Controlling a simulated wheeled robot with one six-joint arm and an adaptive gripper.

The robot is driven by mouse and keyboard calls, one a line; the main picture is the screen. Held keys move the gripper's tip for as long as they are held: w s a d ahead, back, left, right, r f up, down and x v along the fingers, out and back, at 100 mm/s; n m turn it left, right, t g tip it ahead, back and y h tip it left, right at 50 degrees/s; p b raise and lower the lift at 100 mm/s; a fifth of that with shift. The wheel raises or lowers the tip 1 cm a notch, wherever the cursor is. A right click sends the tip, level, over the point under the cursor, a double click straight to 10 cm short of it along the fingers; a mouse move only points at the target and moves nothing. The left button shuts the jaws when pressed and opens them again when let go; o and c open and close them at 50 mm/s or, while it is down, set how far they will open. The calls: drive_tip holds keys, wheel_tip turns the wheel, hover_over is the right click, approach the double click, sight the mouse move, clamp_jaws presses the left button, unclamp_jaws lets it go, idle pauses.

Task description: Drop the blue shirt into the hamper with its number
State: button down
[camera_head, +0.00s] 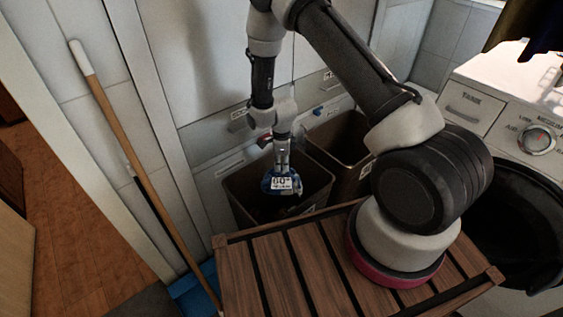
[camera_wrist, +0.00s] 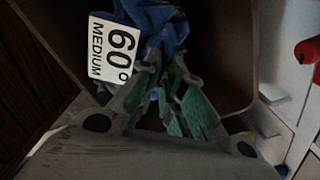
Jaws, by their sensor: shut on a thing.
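My gripper (camera_head: 282,168) points down and is shut on the blue shirt (camera_head: 266,184). The shirt hangs bunched below the fingers, with a white tag (camera_head: 283,185). In the wrist view the green-padded fingers of my gripper (camera_wrist: 163,72) pinch the blue shirt (camera_wrist: 160,20), and its tag (camera_wrist: 112,50) reads "60° MEDIUM". The shirt is over the mouth of the left brown hamper (camera_head: 315,180); how deep it hangs is hard to tell. A second brown hamper (camera_head: 345,135) stands to the right. The small labels by the hampers are too small to read.
A slatted wooden bench (camera_head: 245,275) stands in front of the hampers, with my arm's base on it. A washing machine (camera_head: 490,110) stands at right. A wooden pole (camera_head: 130,160) leans at left. A red knob (camera_wrist: 308,50) shows at the wrist view's right edge.

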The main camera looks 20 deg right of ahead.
drive_tip(key=c, duration=1.5)
unclamp_jaws()
wheel_tip(320, 180, up, 12)
